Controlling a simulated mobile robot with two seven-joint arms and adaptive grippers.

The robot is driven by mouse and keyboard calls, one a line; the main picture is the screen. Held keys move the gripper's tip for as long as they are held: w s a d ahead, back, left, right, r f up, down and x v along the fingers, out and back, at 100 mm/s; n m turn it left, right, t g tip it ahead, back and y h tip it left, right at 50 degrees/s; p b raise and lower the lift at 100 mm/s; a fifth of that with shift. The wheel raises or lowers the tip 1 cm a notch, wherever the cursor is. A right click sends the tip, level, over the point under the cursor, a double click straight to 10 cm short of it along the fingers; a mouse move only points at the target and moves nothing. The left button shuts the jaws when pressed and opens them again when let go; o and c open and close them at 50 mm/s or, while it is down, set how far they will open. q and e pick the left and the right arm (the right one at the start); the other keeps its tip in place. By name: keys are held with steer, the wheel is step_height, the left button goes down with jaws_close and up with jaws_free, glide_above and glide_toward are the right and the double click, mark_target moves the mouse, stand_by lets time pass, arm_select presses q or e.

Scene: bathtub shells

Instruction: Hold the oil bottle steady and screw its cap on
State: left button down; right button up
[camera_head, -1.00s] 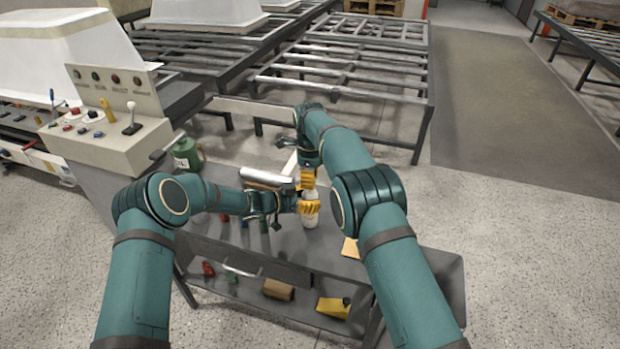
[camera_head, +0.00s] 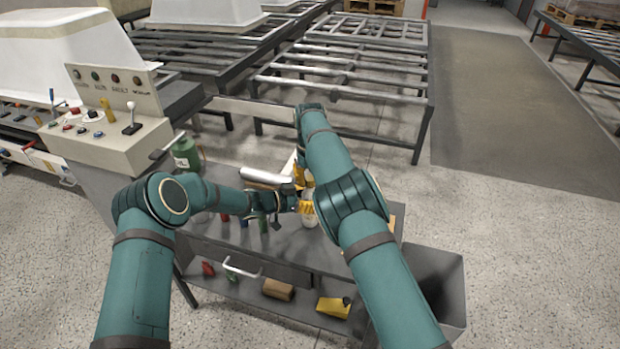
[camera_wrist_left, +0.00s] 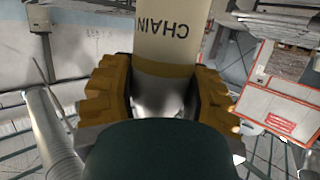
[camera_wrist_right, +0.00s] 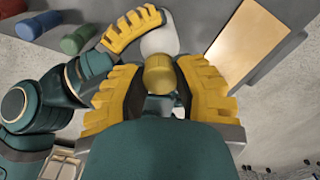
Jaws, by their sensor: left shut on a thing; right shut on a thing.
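The pale oil bottle (camera_head: 310,219) stands on the grey work table. My left gripper (camera_head: 299,204) is shut around its body from the left. In the left wrist view the bottle (camera_wrist_left: 172,35), lettered "CHAIN", sits between the yellow fingers (camera_wrist_left: 165,95). My right gripper (camera_head: 300,174) is above the bottle, partly hidden by my right arm in the head view. In the right wrist view its yellow fingers (camera_wrist_right: 158,88) are shut on the mustard-yellow cap (camera_wrist_right: 159,75). The white bottle (camera_wrist_right: 160,40) shows just beyond the cap. I cannot tell whether the thread is engaged.
A green can (camera_head: 186,153) and a silver cylinder (camera_head: 265,177) are on the table's left and back. Red, blue and green pieces lie left of the bottle. A tan sheet (camera_wrist_right: 245,42) lies beside it.

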steer(key=o, duration=0.7)
steer(key=shift+r, duration=2.3)
